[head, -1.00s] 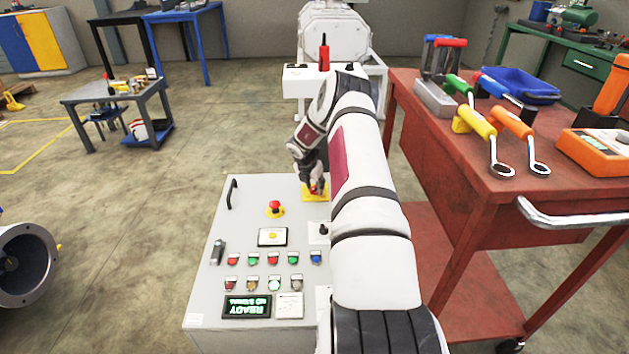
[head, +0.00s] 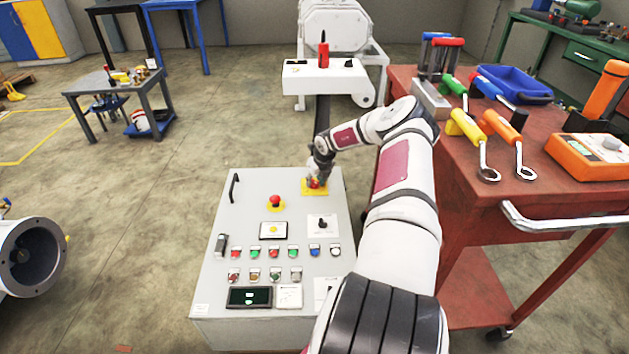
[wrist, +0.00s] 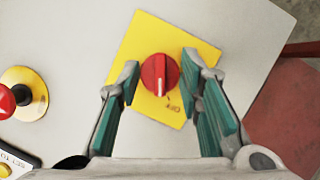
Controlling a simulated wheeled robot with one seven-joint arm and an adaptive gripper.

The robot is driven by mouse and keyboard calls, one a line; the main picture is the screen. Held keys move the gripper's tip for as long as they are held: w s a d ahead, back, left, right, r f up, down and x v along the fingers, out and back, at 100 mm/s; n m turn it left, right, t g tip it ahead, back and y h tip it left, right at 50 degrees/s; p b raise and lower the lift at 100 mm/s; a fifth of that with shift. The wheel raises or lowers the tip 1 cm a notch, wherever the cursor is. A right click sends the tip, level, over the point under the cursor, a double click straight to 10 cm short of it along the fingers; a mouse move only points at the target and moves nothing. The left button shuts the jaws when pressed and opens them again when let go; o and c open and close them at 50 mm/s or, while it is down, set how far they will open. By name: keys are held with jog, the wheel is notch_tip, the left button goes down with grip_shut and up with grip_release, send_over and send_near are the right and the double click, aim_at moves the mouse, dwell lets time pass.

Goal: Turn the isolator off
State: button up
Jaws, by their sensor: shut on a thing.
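The isolator is a red rotary knob (wrist: 160,73) on a square yellow plate (wrist: 150,40). In the head view its yellow plate (head: 307,189) is at the far right corner of the grey panel (head: 215,290), with the knob largely covered by my gripper (head: 316,181). In the wrist view my gripper (wrist: 160,80) is shut on the knob, one green-padded finger on each side. The knob's white mark points down in the wrist view, towards small dark lettering on the plate. The panel's display (head: 249,297) is mostly dark with small green text.
A red emergency button (head: 275,201), a black selector (head: 322,223) and rows of coloured buttons are on the panel. A red tool cart (head: 470,190) stands close on the right.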

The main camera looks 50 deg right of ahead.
jog(key=shift+d+f+n+y+b, duration=0.1)
jog(key=shift+n+y+b, duration=0.7)
jog(key=shift+n, duration=1.1)
jog(key=shift+s, duration=0.1)
jog(key=o, duration=1.1)
jog(key=v, duration=1.2)
jog(key=shift+s, duration=0.1)
